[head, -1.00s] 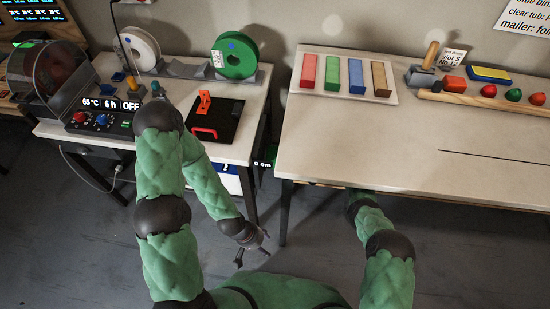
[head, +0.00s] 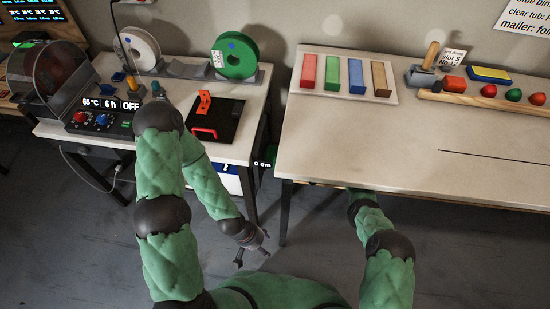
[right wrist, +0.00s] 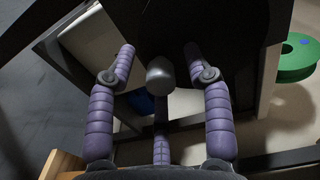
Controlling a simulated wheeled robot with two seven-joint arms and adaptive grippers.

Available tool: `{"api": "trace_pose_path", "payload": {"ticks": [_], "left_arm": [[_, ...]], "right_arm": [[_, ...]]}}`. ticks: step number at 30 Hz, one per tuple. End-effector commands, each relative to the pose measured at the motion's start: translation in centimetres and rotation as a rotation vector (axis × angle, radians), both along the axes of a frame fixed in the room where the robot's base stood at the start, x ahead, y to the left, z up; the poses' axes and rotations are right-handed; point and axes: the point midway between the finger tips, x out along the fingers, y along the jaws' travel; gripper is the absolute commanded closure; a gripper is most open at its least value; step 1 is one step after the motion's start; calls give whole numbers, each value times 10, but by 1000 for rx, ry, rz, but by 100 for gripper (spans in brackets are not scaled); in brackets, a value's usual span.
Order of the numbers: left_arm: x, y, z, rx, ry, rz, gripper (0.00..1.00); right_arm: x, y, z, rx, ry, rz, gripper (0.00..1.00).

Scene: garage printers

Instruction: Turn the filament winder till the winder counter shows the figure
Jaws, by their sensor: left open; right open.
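The black counter (head: 263,165) hangs by the left table's right edge. In the right wrist view, a grey rounded knob (right wrist: 160,73) stands in front of a large dark shape (right wrist: 185,20), which seems to be the winder. My right gripper (right wrist: 159,57) is open, with the knob between its spread purple fingers and no clear contact. In the head view the right gripper and winder are hidden under the right table's front edge. My left gripper (head: 252,254) is open and empty, low over the floor.
The left table holds a dryer box (head: 48,70) with a display, a white spool (head: 138,48), a green spool (head: 235,55) and a black plate (head: 212,120). The right table (head: 400,140) carries a tray of coloured blocks; its front is clear.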

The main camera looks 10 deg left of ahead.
Motion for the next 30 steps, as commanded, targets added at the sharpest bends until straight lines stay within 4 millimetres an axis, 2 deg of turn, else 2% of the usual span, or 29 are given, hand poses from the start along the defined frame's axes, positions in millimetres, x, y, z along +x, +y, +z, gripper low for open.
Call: {"api": "trace_pose_path", "payload": {"ticks": [30], "left_arm": [[0, 0, 0, 0, 0, 0, 41]], "right_arm": [[0, -48, 0, 0, 0, -1, 49]]}}
